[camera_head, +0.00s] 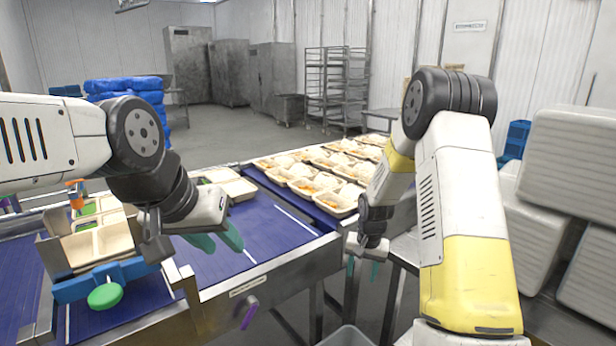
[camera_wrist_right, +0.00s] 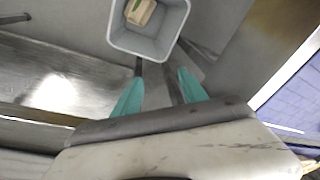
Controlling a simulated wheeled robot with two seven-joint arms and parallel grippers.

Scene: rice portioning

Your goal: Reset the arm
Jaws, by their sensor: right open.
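My right gripper (camera_head: 363,268) hangs at the near right end of the conveyor, fingers pointing down. In the right wrist view its two teal fingers (camera_wrist_right: 160,95) stand apart with nothing between them. A grey bin (camera_wrist_right: 116,36) with a pale yellowish item (camera_wrist_right: 140,12) inside lies on the floor beyond the fingertips. My left gripper (camera_head: 218,243) is over the blue belt (camera_head: 255,228) at the left. Its teal fingers show beside each other, and whether they are open is unclear from this angle.
Filled food trays (camera_head: 335,197) line the far belt. A tray holder with a green knob (camera_head: 105,295) stands at the left. White stacked crates (camera_head: 570,160) stand at the right. A steel table (camera_head: 402,250) is beside my right gripper.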

